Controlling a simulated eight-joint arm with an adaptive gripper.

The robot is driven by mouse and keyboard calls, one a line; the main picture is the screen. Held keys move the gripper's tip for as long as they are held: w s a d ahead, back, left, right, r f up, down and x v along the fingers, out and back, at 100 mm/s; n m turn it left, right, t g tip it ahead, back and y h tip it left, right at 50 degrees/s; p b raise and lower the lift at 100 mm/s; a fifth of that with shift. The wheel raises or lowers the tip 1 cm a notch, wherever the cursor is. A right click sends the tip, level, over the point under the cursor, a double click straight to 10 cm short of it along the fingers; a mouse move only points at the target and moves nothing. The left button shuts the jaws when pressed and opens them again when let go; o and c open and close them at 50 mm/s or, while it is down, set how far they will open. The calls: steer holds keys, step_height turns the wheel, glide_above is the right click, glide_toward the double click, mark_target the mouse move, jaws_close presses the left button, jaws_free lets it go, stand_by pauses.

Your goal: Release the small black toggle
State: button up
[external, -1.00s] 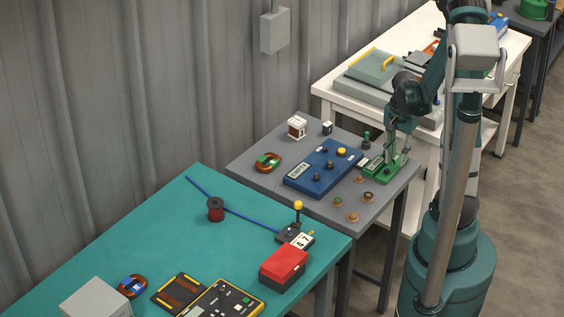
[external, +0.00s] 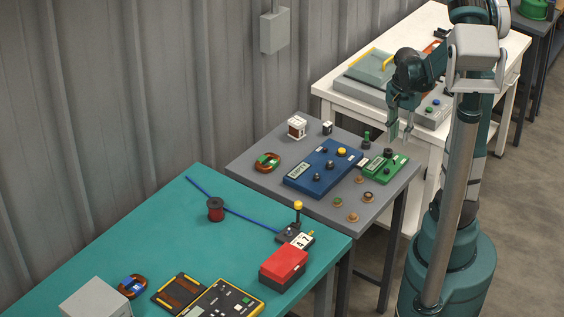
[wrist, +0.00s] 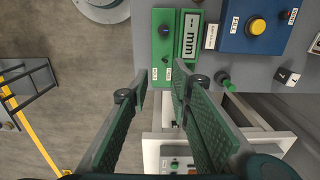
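The green box (external: 384,168) with a display and black controls sits at the right edge of the grey table. It also shows at the top of the wrist view (wrist: 176,55).
A blue box (external: 322,168) with a yellow button and black knobs stands left of the green box. A green-topped peg (external: 367,138) is close behind. Several small round pieces lie in front. The white table (external: 330,90) with a grey panel is behind my gripper.

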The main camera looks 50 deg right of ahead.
steer(key=shift+r, duration=1.05)
steer(key=w+a+r+n+t, duration=0.1)
steer(key=a+r+n, duration=0.3)
steer(key=a, duration=0.7)
steer(key=w+a+r+n+t, duration=0.2)
steer(key=a+r+n, duration=0.3)
steer(key=a+n, duration=0.3)
steer(key=w+a+r+n+t, duration=0.1)
steer(key=a+r+n+t, duration=0.3)
steer(key=a, duration=1)
steer(key=shift+w+r+n, duration=0.25)
steer(key=shift+r+n, duration=0.15)
steer(key=shift+n, duration=0.6)
